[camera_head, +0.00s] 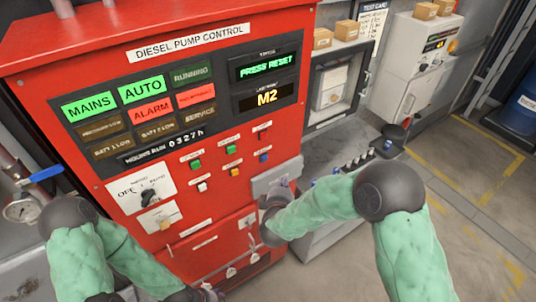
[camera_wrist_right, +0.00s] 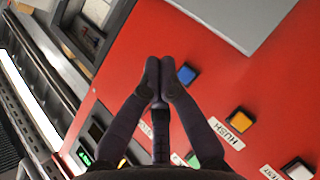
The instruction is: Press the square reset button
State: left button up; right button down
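The red diesel pump control panel (camera_head: 115,60) has two rows of small square buttons. In the head view a blue button (camera_head: 264,158) sits at the lower right of the group, beside a yellow one (camera_head: 234,172) and a white one (camera_head: 203,186). Button labels are too small to read there. My right gripper (camera_head: 284,184) is below the blue button. In the right wrist view its fingers (camera_wrist_right: 159,64) are together and empty, next to the blue button (camera_wrist_right: 187,75); the blue button's label is not visible. Contact cannot be told. My left gripper (camera_head: 210,291) is low at the bottom edge.
The display (camera_head: 267,65) reads "PRESS RESET"; MAINS, AUTO and ALARM are lit. Above are two green buttons and a red one (camera_head: 263,134). A selector knob (camera_head: 149,197) is at left. A grey bench (camera_head: 345,148) stands to the right.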

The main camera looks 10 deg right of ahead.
aim_at(264, 158)
dwell(0.3)
jog(key=w+a+b, duration=0.1)
jog(key=w+a, duration=0.2)
jog(key=w, duration=0.5)
jog(key=shift+w, duration=0.15)
dwell(0.5)
jog(key=shift+w+a, duration=0.1)
jog(key=shift+w, duration=0.05)
dwell(0.9)
jog(key=shift+w+a, duration=0.1)
jog(key=shift+w, duration=0.15)
